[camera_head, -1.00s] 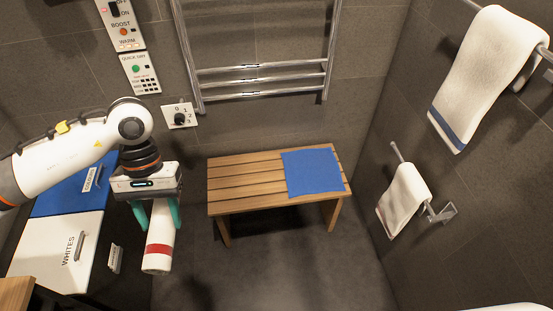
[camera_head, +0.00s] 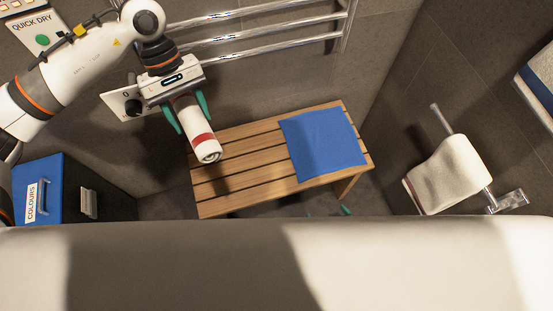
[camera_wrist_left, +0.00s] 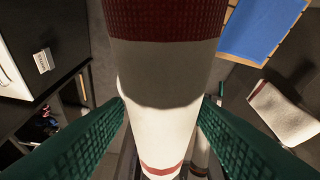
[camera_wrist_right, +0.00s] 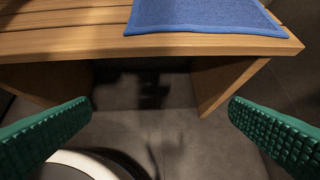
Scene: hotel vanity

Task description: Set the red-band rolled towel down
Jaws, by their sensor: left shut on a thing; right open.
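The rolled towel, white with a red band (camera_head: 194,122), is gripped by my left gripper (camera_head: 186,114) over the left part of the wooden bench (camera_head: 235,157). It looks held above the slats, tilted, its rolled end toward the camera. It also fills the middle of the left wrist view (camera_wrist_left: 165,125), between the green fingers. A blue mat (camera_head: 325,142) lies on the right part of the bench. My right gripper (camera_wrist_right: 160,135) is open and empty in front of the bench, below its top edge. In the head view most of it is hidden behind a large pale foreground shape.
A chrome towel rack (camera_head: 270,35) is on the wall behind the bench. A white towel (camera_head: 450,178) hangs on a rail at right. A blue "COLOURS" bin (camera_head: 65,180) stands at left. The left bench slats are bare.

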